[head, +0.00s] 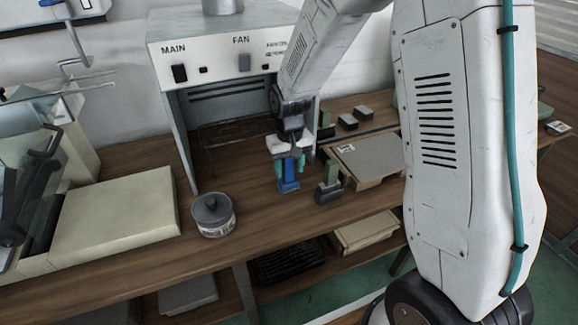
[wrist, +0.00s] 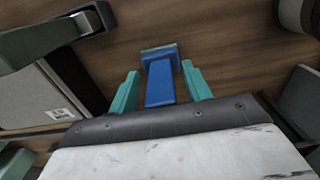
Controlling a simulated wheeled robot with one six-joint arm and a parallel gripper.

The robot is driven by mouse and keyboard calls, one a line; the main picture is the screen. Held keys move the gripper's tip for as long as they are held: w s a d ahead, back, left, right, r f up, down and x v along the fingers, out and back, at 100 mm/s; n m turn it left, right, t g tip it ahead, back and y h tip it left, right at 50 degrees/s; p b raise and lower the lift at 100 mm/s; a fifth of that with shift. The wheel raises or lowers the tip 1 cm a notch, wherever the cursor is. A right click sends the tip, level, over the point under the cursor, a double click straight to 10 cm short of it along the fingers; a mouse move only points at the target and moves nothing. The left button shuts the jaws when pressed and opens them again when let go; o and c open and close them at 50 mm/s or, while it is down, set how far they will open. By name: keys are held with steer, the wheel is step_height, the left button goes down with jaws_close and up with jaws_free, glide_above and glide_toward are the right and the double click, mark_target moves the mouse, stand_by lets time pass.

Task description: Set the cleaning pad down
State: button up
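The cleaning pad (head: 289,186) is a blue handled tool with a wider foot. It looks upright, with its foot on the wooden bench (head: 255,228), in front of the fan cabinet. In the wrist view the blue handle (wrist: 160,82) runs between the two teal fingers of my gripper (wrist: 160,92), with a narrow gap showing on each side. My gripper (head: 290,166) points down over the tool and is open around it. The upper end of the handle is hidden by my gripper.
A green-and-dark clamp-like piece (head: 328,184) stands close to the right of the tool. Behind it lies a flat grey-topped panel (head: 370,158). A lidded round tin (head: 213,215) stands at left. The cabinet (head: 180,120) rises behind. Bare bench lies between tin and tool.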

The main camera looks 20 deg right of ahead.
mark_target(290, 182)
steer(key=shift+r, duration=0.15)
step_height(290, 182, up, 11)
steer(key=shift+r, duration=0.15)
steer(key=s+d+r, duration=0.2)
steer(key=s+r, duration=0.8)
steer(key=s, duration=0.4)
steer(key=s+r+t, duration=0.1)
steer(key=s, duration=1.4)
steer(key=shift+s+d, duration=0.2)
steer(key=shift+d, duration=0.25)
